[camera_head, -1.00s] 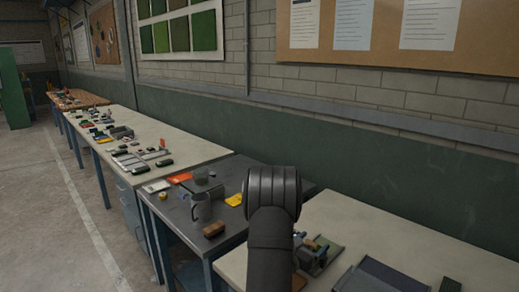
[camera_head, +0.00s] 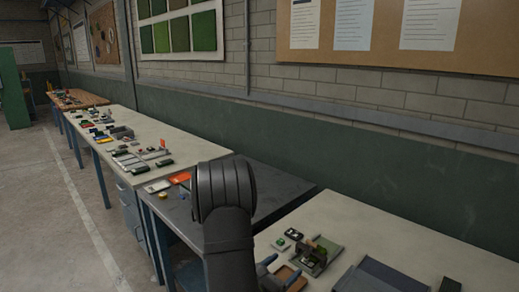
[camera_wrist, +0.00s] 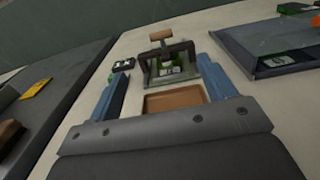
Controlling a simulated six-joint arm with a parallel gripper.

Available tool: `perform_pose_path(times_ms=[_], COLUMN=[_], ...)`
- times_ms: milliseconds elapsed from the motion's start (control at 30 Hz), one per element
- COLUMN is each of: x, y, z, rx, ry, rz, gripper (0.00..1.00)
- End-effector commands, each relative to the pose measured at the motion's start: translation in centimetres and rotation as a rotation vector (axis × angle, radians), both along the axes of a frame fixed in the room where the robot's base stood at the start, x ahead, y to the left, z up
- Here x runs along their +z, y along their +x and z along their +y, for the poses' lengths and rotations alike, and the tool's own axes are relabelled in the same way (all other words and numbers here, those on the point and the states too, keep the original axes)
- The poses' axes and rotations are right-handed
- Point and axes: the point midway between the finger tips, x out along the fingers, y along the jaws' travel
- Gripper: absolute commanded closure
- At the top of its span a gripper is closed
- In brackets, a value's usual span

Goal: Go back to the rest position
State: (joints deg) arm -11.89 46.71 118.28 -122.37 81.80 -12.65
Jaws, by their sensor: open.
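My gripper (camera_wrist: 158,98) is open in the wrist view, with one blue finger on each side and nothing between their tips. In the head view its blue fingertips (camera_head: 277,270) show low beside my dark arm, over the near light bench. A brown tray (camera_wrist: 172,101) lies on the bench below and between the fingers in the wrist view. Beyond it stands a small grey press-like fixture (camera_wrist: 170,62) with a wooden handle and a green piece in it. The fixture also shows in the head view (camera_head: 316,254), to the right of the gripper.
A dark grey bench (camera_head: 277,187) stands behind my arm, which hides most things on it. A grey tray (camera_wrist: 262,62) lies at the right of the wrist view. Small dark items (camera_wrist: 123,64) lie left of the fixture.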

Motion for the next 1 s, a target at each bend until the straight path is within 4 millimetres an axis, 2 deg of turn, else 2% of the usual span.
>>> perform_pose_path(times_ms=[800, 1000], x=[0.0, 0.0], y=[11.0, 12.9], z=[-11.3, -13.1], rx=[-0.007, -0.005], ry=[0.000, 0.001], rz=[-0.001, -0.001], gripper=[0.23, 0.23])
